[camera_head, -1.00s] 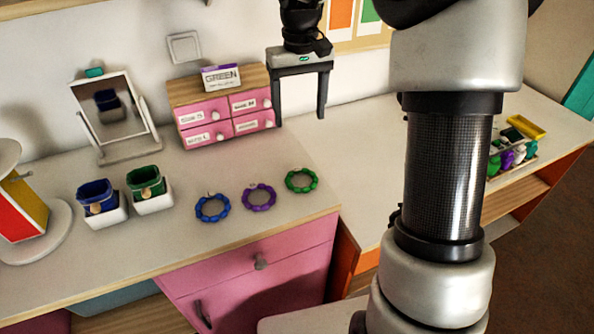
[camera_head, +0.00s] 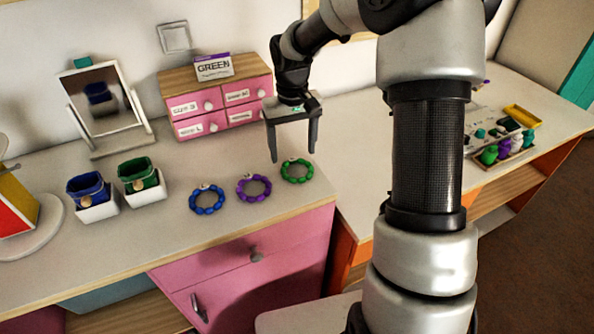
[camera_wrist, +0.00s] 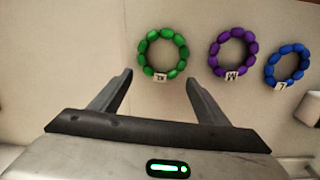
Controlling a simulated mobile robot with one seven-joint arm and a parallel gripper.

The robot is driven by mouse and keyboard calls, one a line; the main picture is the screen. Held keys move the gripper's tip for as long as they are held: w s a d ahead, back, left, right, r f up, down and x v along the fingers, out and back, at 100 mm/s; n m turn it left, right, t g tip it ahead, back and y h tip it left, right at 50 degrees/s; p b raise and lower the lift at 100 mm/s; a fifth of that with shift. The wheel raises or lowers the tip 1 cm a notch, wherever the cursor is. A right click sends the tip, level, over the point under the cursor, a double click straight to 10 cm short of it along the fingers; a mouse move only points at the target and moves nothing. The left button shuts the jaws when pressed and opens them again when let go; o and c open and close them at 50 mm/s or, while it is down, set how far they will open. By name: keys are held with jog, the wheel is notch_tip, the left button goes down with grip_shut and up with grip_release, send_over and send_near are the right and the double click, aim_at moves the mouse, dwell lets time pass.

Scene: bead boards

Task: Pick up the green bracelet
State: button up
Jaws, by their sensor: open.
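The green bracelet (camera_head: 297,171) lies flat on the counter, rightmost of three bracelets in the head view.
A purple bracelet (camera_head: 254,188) and a blue bracelet (camera_head: 208,199) lie to the left. A pink drawer box (camera_head: 222,104) with a GREEN sign (camera_head: 213,67) stands behind. Blue (camera_head: 88,191) and green (camera_head: 138,175) bins and a mirror (camera_head: 104,103) stand left. The counter's front edge is near.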

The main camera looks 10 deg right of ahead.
notch_tip(320, 180, down, 2)
jog(key=shift+f, duration=0.2)
jog(key=c, duration=1.1)
